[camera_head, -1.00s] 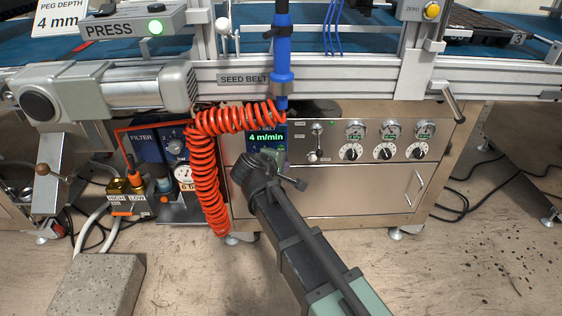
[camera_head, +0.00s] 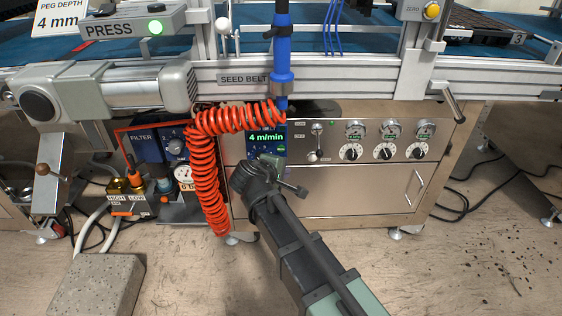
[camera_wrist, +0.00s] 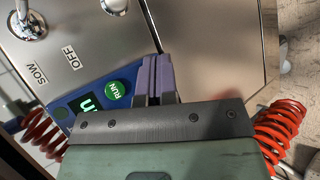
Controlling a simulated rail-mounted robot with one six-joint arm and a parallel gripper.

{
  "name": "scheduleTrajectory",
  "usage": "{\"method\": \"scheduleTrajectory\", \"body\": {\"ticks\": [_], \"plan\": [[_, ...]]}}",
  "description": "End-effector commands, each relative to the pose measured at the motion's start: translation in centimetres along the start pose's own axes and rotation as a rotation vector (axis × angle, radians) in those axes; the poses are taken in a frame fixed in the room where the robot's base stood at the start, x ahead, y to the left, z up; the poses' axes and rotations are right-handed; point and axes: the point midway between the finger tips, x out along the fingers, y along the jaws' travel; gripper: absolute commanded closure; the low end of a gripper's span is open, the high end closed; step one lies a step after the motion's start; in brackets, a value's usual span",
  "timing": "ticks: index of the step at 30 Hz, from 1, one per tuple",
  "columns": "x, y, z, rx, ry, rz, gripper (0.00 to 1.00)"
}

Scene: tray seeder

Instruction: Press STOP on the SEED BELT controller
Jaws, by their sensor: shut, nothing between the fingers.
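The SEED BELT controller (camera_head: 266,138) is a small blue panel on the steel cabinet front, its screen reading 4 m/min. In the wrist view the controller (camera_wrist: 62,108) shows tilted, with a green RUN button (camera_wrist: 117,92) beside my fingers. No STOP button can be seen; my gripper covers part of the panel. My gripper (camera_head: 272,160) is at the lower part of the controller. In the wrist view my gripper (camera_wrist: 156,72) has its two fingers together with nothing between them. I cannot tell whether the fingertips touch the panel.
An orange coiled hose (camera_head: 205,165) hangs just left of the controller. A toggle switch (camera_head: 317,137), marked SOW and OFF in the wrist view, and several dials and gauges (camera_head: 385,140) are to the right. The SEED BELT label (camera_head: 243,79) is on the rail above.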

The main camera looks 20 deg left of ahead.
Motion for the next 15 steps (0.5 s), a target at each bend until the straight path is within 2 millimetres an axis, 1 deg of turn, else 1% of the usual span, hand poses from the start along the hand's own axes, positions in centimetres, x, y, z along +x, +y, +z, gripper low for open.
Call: {"method": "scheduleTrajectory", "body": {"ticks": [9, 12, 15], "plan": [[-2.3, -1.7, 1.8, -0.001, 0.0, 0.0, 1.0], [-2.8, -2.1, 2.1, -0.001, 0.0, 0.0, 1.0], [-2.9, -2.1, 2.2, 0.0, 0.0, 0.0, 1.0]]}}
